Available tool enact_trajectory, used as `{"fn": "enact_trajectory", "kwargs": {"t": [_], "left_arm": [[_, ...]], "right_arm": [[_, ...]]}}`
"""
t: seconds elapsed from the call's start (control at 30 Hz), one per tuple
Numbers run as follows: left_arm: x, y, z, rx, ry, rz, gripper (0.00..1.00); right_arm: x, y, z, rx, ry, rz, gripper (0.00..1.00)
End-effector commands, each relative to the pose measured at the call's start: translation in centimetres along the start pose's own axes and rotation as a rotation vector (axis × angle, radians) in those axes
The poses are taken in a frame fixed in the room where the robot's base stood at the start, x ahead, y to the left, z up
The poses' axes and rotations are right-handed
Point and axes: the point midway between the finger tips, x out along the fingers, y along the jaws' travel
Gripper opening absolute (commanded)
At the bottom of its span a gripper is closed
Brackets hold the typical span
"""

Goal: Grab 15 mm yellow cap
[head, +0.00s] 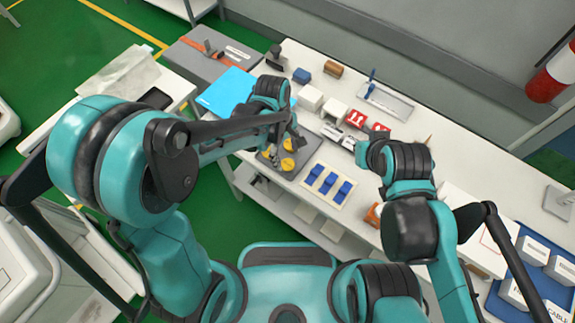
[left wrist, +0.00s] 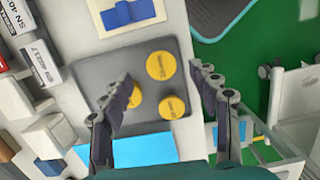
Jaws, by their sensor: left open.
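Three yellow caps lie on a dark grey tray (left wrist: 85,75) in the left wrist view. The largest-looking cap (left wrist: 161,66) is farthest from the wrist, a second cap (left wrist: 172,107) is nearer, and a third cap (left wrist: 136,96) is partly hidden behind a finger. Their printing is too small to read, so I cannot tell which is 15 mm. My left gripper (left wrist: 161,76) is open above the tray, fingers on either side of the caps, holding nothing. In the head view a cap (head: 288,164) shows beside the left gripper (head: 294,138). My right gripper (head: 360,150) is over the table's middle; its fingers are unclear.
A pale board with blue blocks (head: 328,183) lies right of the tray. Red boxes (head: 356,118), white boxes (head: 311,98) and a light-blue sheet (head: 228,92) are near. Green floor (left wrist: 240,60) lies past the table edge.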

Motion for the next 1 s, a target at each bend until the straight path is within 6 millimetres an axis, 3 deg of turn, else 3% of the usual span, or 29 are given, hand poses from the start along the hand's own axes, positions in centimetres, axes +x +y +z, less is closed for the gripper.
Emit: {"fn": "enact_trajectory", "kwargs": {"t": [0.23,0.5,0.67,1.0], "left_arm": [[4.0,-0.1,-0.4,0.001,0.001,0.001,0.61],[4.3,-0.2,-0.3,0.001,0.001,0.001,0.61],[4.3,-0.2,-0.3,0.001,0.001,0.001,0.2],[4.3,-0.2,-0.3,0.001,0.001,0.001,0.2]], "right_arm": [[1.8,0.0,1.3,0.0,0.0,0.0,0.0],[1.8,0.0,1.2,0.0,0.0,0.0,0.0],[1.8,0.0,1.2,0.0,0.0,0.0,0.0],[1.8,0.0,1.2,0.0,0.0,0.0,0.0]]}}
